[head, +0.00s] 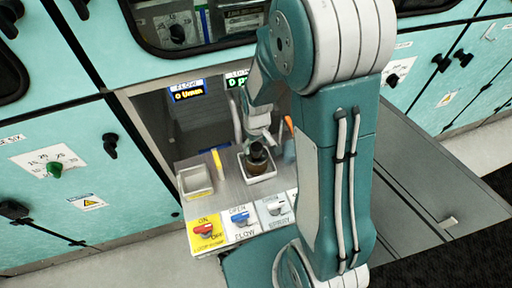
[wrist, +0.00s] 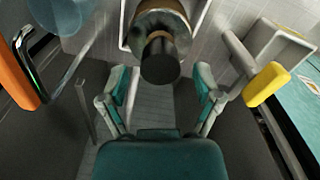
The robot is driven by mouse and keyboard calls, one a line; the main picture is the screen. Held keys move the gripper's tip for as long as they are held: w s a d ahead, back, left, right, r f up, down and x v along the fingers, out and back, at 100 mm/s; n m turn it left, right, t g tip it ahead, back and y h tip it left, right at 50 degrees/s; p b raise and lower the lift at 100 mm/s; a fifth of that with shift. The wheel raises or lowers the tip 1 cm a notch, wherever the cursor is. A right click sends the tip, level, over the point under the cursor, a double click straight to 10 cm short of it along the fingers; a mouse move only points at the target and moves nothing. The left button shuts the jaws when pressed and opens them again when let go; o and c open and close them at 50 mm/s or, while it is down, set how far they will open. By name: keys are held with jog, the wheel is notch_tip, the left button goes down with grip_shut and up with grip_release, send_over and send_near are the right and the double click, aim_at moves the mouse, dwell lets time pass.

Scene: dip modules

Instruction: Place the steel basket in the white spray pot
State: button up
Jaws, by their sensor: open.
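A dark, round metal piece with a black knob, seemingly the steel basket (head: 257,156), stands in a square white pot (head: 262,179) in the head view. In the wrist view the basket (wrist: 160,22) and its black knob show at top centre, with the white pot's rim (wrist: 125,30) around it. My gripper (wrist: 162,82) is open and empty, its two fingers apart just below the knob in the picture. In the head view my arm partly hides the gripper and the basket. A second square white pot (head: 195,181) is to the left and looks empty.
A yellow handle (head: 218,163) stands between the pots; an orange handle (head: 288,124) is at right. Red (head: 204,230), blue (head: 240,217) and white (head: 275,207) switches line the front. Teal cabinet walls enclose the recess at left and behind.

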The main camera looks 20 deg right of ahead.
jog(key=s+r+m+t, duration=0.1)
jog(key=s+r, duration=0.2)
jog(key=r, duration=0.7)
jog(key=s+r+m+t, duration=0.1)
jog(key=s+r+t, duration=0.1)
jog(key=r, duration=0.7)
jog(key=s+r+m+t, duration=0.1)
jog(key=s+r+t, duration=0.1)
jog(key=s+r, duration=0.4)
jog(key=s, duration=0.3)
jog(key=shift+s+r+m+t, duration=0.2)
jog(key=shift+r+m+t, duration=0.1)
jog(key=shift+r, duration=0.1)
